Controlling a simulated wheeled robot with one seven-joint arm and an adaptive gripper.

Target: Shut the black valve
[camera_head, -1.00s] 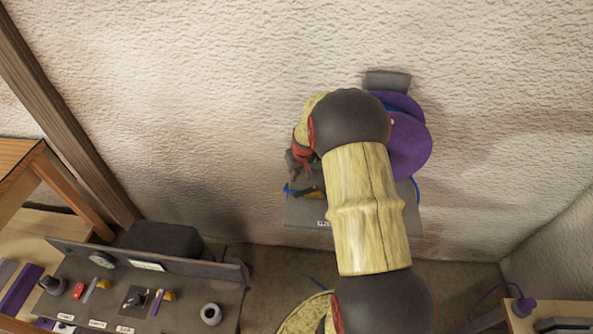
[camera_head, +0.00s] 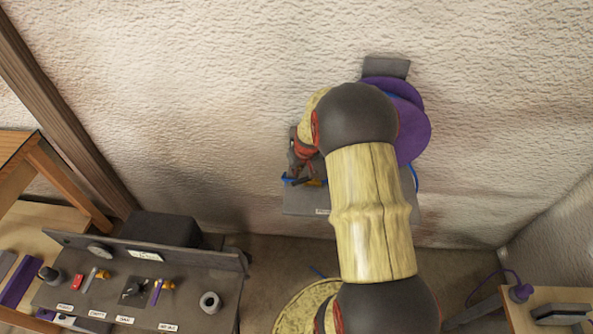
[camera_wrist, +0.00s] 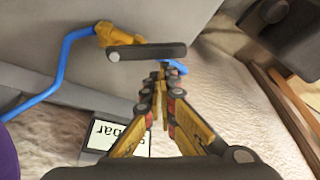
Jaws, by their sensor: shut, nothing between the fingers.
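The black valve's lever (camera_wrist: 148,52) is a dark flat bar over a yellow valve body (camera_wrist: 118,35), with blue pipe (camera_wrist: 62,62) on both sides. In the wrist view it lies nearly level across the picture. My gripper (camera_wrist: 162,78) is shut and empty, its fingertips just below the lever's right half in that view. I cannot tell whether they touch it. In the head view my gripper (camera_head: 297,176) is at the grey wall panel (camera_head: 300,203), close to the small dark lever. My arm hides the panel's right part.
A purple round thing (camera_head: 412,135) is on the wall beside my arm. A label (camera_wrist: 118,136) is near my fingers. A grey console (camera_head: 215,262) with small parts stands at lower left, a wooden bench (camera_head: 545,306) at lower right. The wall left of the panel is clear.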

